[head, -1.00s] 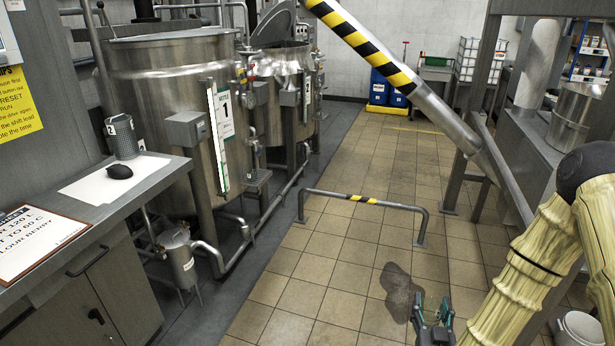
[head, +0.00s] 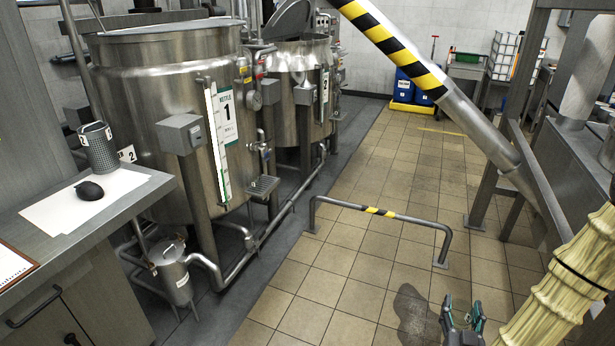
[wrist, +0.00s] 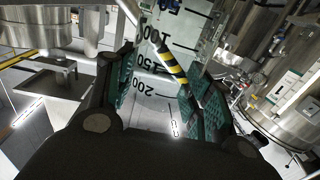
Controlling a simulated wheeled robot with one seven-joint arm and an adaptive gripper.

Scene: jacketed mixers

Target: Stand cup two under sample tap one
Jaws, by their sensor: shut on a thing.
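My gripper (wrist: 163,92) is shut on a clear cup (wrist: 148,100) with black volume marks, which fills the space between the green finger pads in the wrist view. No number two can be read on it. In the head view my gripper (head: 462,318) is low at the bottom edge, over the tiled floor, and the cup is hard to make out. Kettle one (head: 165,100) stands at left, far from my gripper. Its sample tap (head: 262,146) seems to be the small valve on its right side, above a grated shelf (head: 262,188) that looks empty.
A striped low barrier rail (head: 380,212) stands on the floor between my gripper and the kettles. A striped slanting pipe (head: 440,90) crosses above. A bench (head: 150,195) at left holds a mesh pot (head: 98,147) and a dark mouse-shaped object (head: 89,191). A dark wet patch (head: 410,308) lies beside my gripper.

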